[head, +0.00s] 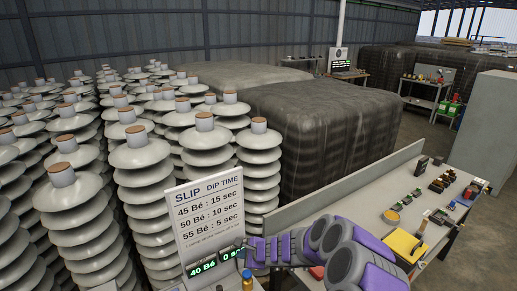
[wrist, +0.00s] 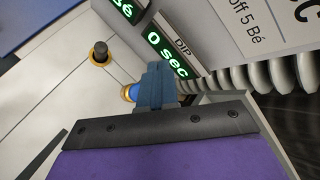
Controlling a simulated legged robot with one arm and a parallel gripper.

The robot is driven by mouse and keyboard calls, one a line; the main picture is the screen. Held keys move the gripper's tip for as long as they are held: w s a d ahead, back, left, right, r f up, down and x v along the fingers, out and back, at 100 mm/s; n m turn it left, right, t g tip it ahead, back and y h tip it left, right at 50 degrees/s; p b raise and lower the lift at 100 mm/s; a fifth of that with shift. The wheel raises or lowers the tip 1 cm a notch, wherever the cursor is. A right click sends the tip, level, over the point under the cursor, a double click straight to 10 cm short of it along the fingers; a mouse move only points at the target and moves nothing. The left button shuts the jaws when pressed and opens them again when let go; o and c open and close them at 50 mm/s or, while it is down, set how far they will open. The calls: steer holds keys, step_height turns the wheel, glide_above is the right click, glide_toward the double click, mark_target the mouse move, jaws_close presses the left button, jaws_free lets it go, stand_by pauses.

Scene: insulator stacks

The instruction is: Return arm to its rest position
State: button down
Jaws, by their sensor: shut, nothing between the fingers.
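My arm reaches in from the bottom right of the head view, in purple and grey sections. My gripper (head: 250,251) is at its left end, just in front of the green-lit display (head: 203,269) under the slip dip time sign (head: 209,214). In the wrist view the blue-grey fingers (wrist: 155,80) are together with nothing held. Behind them are the "0 sec" display (wrist: 166,52) and a blue and yellow knob (wrist: 129,92), partly hidden by the fingers. I cannot tell whether the fingers touch the panel.
Tall insulator stacks (head: 140,157) fill the left. Large dark wrapped blocks (head: 325,125) stand behind. Open floor (head: 482,255) shows at far right.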

steer(key=s+a+r+n+g+y, duration=0.1)
steer(key=s+a+r+n+y, duration=0.15)
steer(key=s+r, duration=0.35)
steer(key=s+a+r+n+g+y, duration=0.1)
steer(key=s+a+r+n, duration=0.25)
steer(key=r, duration=0.45)
steer(key=s+d+r+n+g+b, duration=0.1)
steer(key=s+r+n, duration=0.15)
steer(key=s, duration=0.25)
steer(key=s+d+r+n+g, duration=0.1)
steer(key=s+r+n, duration=0.1)
steer(key=s+n, duration=0.15)
steer(key=s+d+n+g+h, duration=0.2)
steer(key=s+d+h, duration=0.3)
steer(key=s+d, duration=0.7)
steer(key=s+d+f+n+g+h+b, duration=0.1)
steer(key=s+d+h, duration=0.4)
steer(key=s+d, duration=0.7)
steer(key=s+n+g, duration=0.1)
steer(key=s, duration=0.5)
steer(key=shift+s+d+f+n+h, duration=0.2)
steer(key=shift+s+n+h, duration=0.05)
steer(key=shift+n+h, duration=0.15)
